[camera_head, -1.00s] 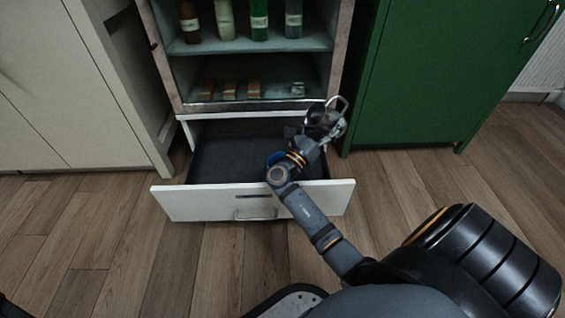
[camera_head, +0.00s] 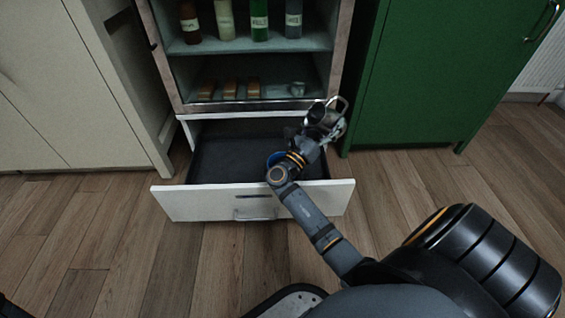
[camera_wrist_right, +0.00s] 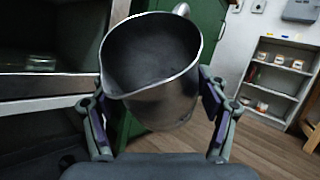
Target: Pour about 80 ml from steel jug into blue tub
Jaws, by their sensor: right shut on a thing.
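The steel jug (camera_head: 321,115) is held above the right end of the open drawer, near the cabinet's right edge. In the right wrist view the jug (camera_wrist_right: 151,75) fills the middle, with its open mouth facing the camera and its lip at the left. Its inside looks dark, and I cannot tell the liquid level. My right gripper (camera_head: 318,127) is shut on the jug, with a finger on either side of it. The blue tub (camera_head: 275,158) stands in the drawer, mostly hidden behind my right arm. My left gripper is not in view.
The open drawer (camera_head: 225,202) has a dark, mostly bare floor. Above it, shelves hold several bottles (camera_head: 259,20), brown blocks (camera_head: 230,88) and a small pale cup (camera_head: 297,89). A green cabinet (camera_head: 430,85) stands close on the right. The wooden floor in front is clear.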

